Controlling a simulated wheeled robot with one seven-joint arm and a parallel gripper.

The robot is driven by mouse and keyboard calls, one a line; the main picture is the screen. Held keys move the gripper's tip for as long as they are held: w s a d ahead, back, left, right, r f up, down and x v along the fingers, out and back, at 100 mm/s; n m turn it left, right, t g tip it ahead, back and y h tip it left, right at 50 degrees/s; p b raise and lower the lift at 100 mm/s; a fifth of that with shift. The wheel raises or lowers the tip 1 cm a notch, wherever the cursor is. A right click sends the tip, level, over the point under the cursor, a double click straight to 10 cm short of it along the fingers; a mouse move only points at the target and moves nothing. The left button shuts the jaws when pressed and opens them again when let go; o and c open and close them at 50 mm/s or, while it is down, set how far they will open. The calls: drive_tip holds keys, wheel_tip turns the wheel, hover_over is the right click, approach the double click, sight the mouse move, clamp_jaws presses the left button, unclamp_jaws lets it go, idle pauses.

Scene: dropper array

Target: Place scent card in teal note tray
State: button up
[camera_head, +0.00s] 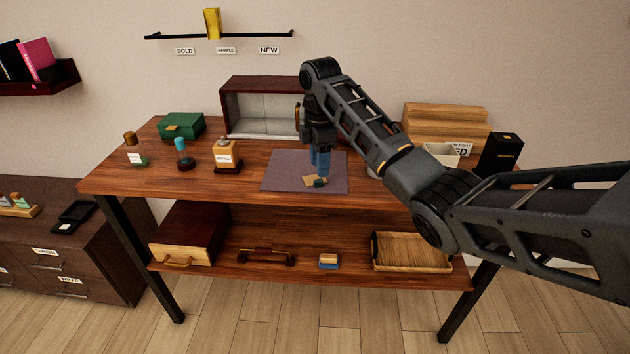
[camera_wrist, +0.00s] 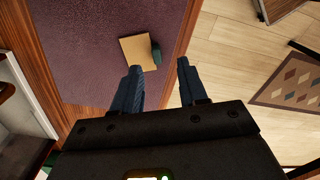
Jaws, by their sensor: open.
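A tan card (camera_head: 309,181), which looks like the scent card, lies flat on the purple mat (camera_head: 278,172) on the table. It also shows in the wrist view (camera_wrist: 134,50). A small dark teal piece (camera_head: 320,183) sits at the card's right edge, also in the wrist view (camera_wrist: 156,52). My gripper (camera_head: 320,174) points down over the mat, close behind the card. In the wrist view its blue fingers (camera_wrist: 159,66) are apart with nothing between them, with the teal piece just beyond the gap. I cannot make out a teal note tray for certain.
A green box (camera_head: 181,126), several bottles and an open-fronted cabinet (camera_head: 262,84) stand on the table's left and back. A wooden organiser (camera_head: 445,120) and black box (camera_head: 500,153) stand at right. The lower shelf holds a wooden tray (camera_head: 411,266). Dark trays (camera_head: 76,209) lie on the left cabinet.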

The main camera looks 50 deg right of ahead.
sight(318, 180)
drive_tip(key=f, duration=0.4)
drive_tip(key=shift+w+f+p, duration=0.2)
drive_tip(key=shift+f+p, duration=0.15)
drive_tip(key=shift+f, duration=0.05)
drive_tip(key=shift+c, duration=0.3)
clamp_jaws()
